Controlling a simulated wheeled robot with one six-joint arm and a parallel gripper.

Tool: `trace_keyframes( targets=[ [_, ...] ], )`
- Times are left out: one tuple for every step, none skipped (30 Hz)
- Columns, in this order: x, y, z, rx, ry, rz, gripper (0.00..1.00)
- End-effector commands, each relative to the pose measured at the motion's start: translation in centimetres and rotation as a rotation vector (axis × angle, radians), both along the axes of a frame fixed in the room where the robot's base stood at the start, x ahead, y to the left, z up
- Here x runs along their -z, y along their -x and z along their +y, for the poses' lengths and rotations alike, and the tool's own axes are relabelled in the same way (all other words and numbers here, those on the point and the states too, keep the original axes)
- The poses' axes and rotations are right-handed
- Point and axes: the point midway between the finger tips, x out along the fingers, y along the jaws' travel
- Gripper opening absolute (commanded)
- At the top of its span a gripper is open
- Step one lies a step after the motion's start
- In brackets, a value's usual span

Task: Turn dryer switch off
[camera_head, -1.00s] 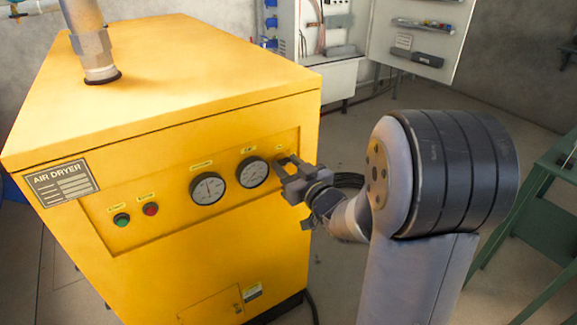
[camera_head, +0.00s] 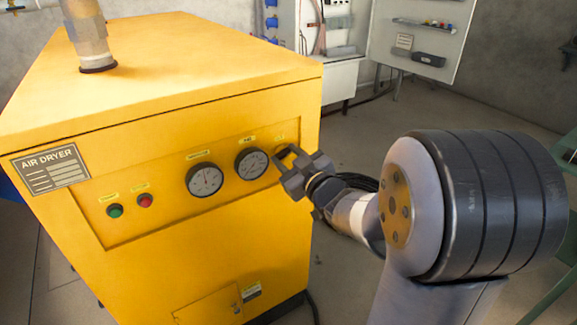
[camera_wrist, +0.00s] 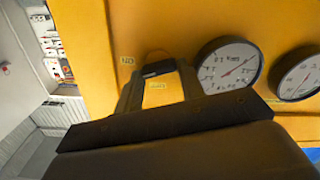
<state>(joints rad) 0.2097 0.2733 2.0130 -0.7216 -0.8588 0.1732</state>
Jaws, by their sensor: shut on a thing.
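The yellow air dryer (camera_head: 165,75) has a front panel with two gauges and small buttons. My gripper (camera_head: 287,158) is at the right end of this panel, beside the right gauge (camera_head: 251,163). In the wrist view, the black dryer switch (camera_wrist: 158,68) sits between the fingertips of my gripper (camera_wrist: 160,74), which are shut on it. A small label (camera_wrist: 127,60) is left of the switch and another (camera_wrist: 157,86) shows between the fingers. In the head view the fingers hide the switch. Its exact setting is hard to tell.
A green button (camera_head: 115,211) and a red button (camera_head: 145,201) are on the panel's left. The left gauge (camera_head: 204,180) is between them and the right gauge. A pipe (camera_head: 88,35) rises from the dryer's top. An open electrical cabinet (camera_head: 335,50) stands behind. Green metal framing is at right.

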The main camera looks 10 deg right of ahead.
Motion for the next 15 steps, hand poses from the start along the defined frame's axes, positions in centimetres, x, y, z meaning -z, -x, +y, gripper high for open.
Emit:
trace_keyframes(
  targets=[
    [0.46,0.05,0.06,-0.001,0.044,-0.018,0.14],
    [0.5,0.05,0.06,-0.001,0.071,-0.026,0.14],
    [0.52,0.06,0.08,-0.001,0.108,-0.037,0.14],
    [0.5,0.06,0.1,-0.001,0.135,-0.047,0.14],
    [0.5,0.07,0.12,-0.001,0.162,-0.056,0.14],
    [0.52,0.06,0.12,-0.001,0.199,-0.067,0.14],
    [0.52,0.06,0.12,0.0,0.226,-0.076,0.14],
    [0.5,0.07,0.14,-0.001,0.252,-0.085,0.14],
    [0.52,0.08,0.15,-0.001,0.29,-0.096,0.14],
    [0.54,0.08,0.16,-0.001,0.317,-0.105,0.14],
    [0.57,0.09,0.17,-0.001,0.343,-0.113,0.14],
    [0.57,0.09,0.19,-0.001,0.379,-0.125,0.14],
    [0.57,0.09,0.19,-0.001,0.407,-0.134,0.14],
    [0.56,0.09,0.19,0.0,0.434,-0.142,0.14],
    [0.56,0.1,0.2,0.0,0.47,-0.155,0.14]
  ],
)
